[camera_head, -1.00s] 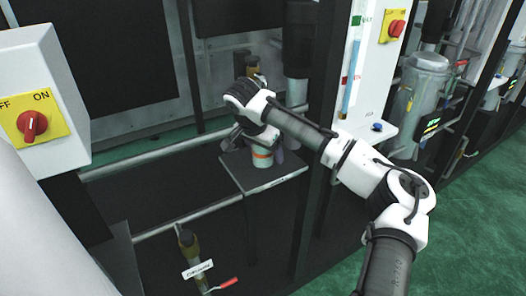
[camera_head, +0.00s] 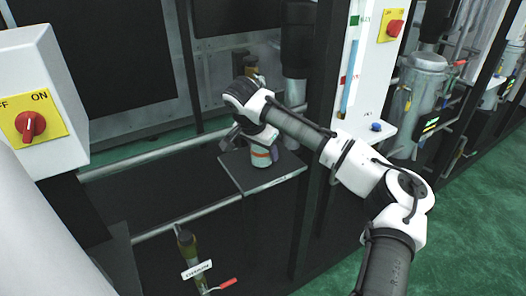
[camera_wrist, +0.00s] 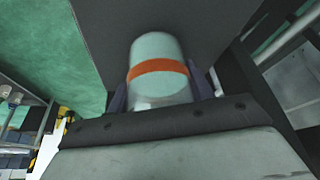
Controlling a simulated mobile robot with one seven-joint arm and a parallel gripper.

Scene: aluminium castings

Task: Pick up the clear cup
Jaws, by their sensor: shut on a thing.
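The clear cup (camera_wrist: 158,62) is pale and see-through with an orange band around it. In the wrist view it stands between the two dark fingers of my gripper (camera_wrist: 160,92), which are shut on it. In the head view the cup (camera_head: 261,157) is at the end of my arm, over the small dark platform (camera_head: 262,184). My gripper (camera_head: 247,140) hides its upper part. I cannot tell whether the cup's base touches the platform.
A dark upright post (camera_head: 318,190) stands right beside my forearm. A valve with a red handle (camera_head: 228,284) is low in front. A white switch box (camera_head: 70,100) is at the left. Green floor lies at the right.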

